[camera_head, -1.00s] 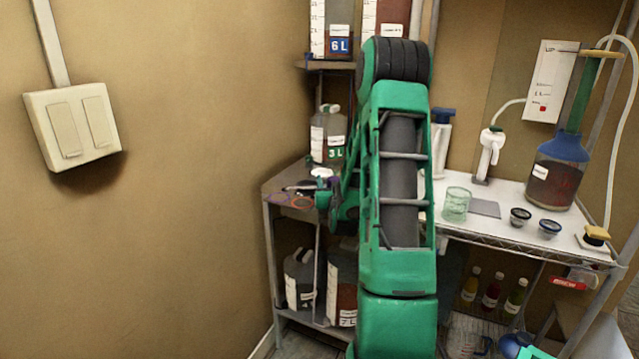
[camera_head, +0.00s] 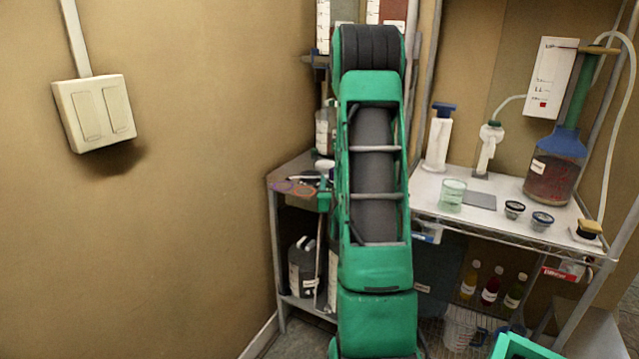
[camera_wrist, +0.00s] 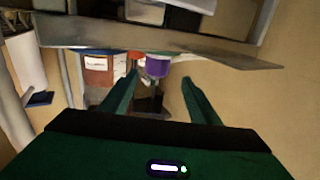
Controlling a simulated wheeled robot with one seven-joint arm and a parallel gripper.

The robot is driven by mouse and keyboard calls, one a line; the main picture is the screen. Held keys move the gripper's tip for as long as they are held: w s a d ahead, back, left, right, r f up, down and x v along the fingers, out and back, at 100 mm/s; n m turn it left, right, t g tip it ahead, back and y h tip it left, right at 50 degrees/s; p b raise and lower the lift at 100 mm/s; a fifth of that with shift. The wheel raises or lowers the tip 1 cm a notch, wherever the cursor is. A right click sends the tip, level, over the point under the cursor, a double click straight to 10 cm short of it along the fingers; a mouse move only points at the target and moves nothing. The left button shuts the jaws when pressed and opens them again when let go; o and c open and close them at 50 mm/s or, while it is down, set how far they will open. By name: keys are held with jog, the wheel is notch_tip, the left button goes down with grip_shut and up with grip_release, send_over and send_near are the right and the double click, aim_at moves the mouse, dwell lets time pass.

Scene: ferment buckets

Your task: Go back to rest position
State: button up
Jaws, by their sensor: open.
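My gripper (camera_wrist: 159,78) is open in the wrist view, its two green fingers apart with nothing held between them. Beyond the fingers are a purple-banded object (camera_wrist: 158,66) and a reddish container with a white label (camera_wrist: 97,70). A grey shelf edge (camera_wrist: 160,43) crosses the view above the fingertips. In the head view my green arm stands upright in front of the corner shelf (camera_head: 285,182) and hides much of it. My fingers cannot be made out clearly there.
The wire-edged bench (camera_head: 415,200) to the right holds a white pump bottle (camera_head: 438,140), a clear beaker (camera_head: 451,195), two small round pieces and a blue-topped bottle (camera_head: 555,167). Small bottles (camera_head: 490,285) stand below. The left wall is bare except for a switch (camera_head: 95,112).

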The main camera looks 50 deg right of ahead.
jog(key=w+a+n+y, duration=0.2)
jog(key=w+a+y, duration=0.3)
jog(key=a, duration=0.5)
jog(key=s+a+r+n+g+y, duration=0.1)
jog(key=s+a+n+g+y, duration=0.15)
jog(key=a, duration=1.15)
jog(key=s+a+r+n+g+y, duration=0.1)
jog(key=a+n+g+y, duration=0.2)
jog(key=a, duration=1)
jog(key=s+a+n+g+y, duration=0.2)
jog(key=s+a+y, duration=0.1)
jog(key=s+a, duration=0.6)
jog(key=s+d+m+g, duration=0.2)
jog(key=s+d, duration=0.4)
jog(key=s, duration=0.3)
jog(key=s+d+f+m+g, duration=0.1)
jog(key=s+d+m+g, duration=0.2)
jog(key=s+d, duration=0.3)
jog(key=s+m, duration=0.1)
jog(key=s, duration=0.2)
jog(key=shift+s, duration=0.3)
jog(key=shift+f+m, duration=0.1)
jog(key=shift+m, duration=0.15)
